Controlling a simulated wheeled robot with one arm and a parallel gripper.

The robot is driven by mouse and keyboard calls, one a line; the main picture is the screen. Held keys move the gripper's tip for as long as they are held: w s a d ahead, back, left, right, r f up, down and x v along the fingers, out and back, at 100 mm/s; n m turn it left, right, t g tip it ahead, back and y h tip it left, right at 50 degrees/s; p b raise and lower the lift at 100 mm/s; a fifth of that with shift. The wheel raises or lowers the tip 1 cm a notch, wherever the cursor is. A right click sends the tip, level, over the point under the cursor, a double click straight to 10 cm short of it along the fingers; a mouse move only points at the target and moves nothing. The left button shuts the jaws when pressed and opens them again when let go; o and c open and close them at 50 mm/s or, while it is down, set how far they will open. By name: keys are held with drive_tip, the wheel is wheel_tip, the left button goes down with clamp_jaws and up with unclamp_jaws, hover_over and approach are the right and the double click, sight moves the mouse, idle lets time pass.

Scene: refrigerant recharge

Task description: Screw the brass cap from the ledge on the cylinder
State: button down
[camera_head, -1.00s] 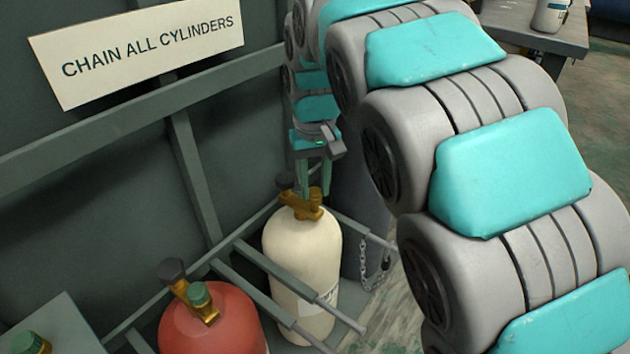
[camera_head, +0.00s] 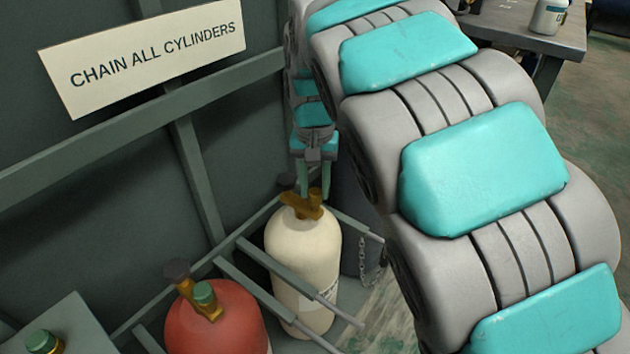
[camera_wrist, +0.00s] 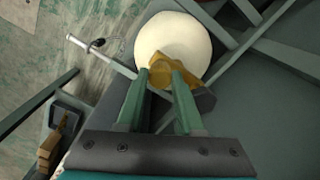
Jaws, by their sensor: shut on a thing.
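The cream cylinder (camera_head: 300,255) stands upright in the rack, with a brass valve (camera_head: 303,208) on top. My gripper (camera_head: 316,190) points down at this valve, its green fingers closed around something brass. In the wrist view, my gripper (camera_wrist: 162,77) has a brass piece, the brass cap (camera_wrist: 161,76), between its fingertips. It sits against the brass valve (camera_wrist: 182,56), above the cream cylinder (camera_wrist: 172,38). Cap and valve look alike in colour, so I cannot tell where one ends or how far the cap is threaded.
A red cylinder (camera_head: 228,330) with a green-capped brass valve (camera_head: 205,298) stands front left. Another green-topped brass fitting (camera_head: 44,342) is on the ledge (camera_head: 85,330) at lower left. Rack rails (camera_head: 285,271) and a chain (camera_head: 362,262) surround the cream cylinder. A dark wall stands behind.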

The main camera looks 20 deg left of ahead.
drive_tip(key=shift+m, duration=0.3)
drive_tip(key=shift+m+p, duration=0.9)
drive_tip(key=shift+m, duration=0.9)
drive_tip(key=shift+f, duration=0.1)
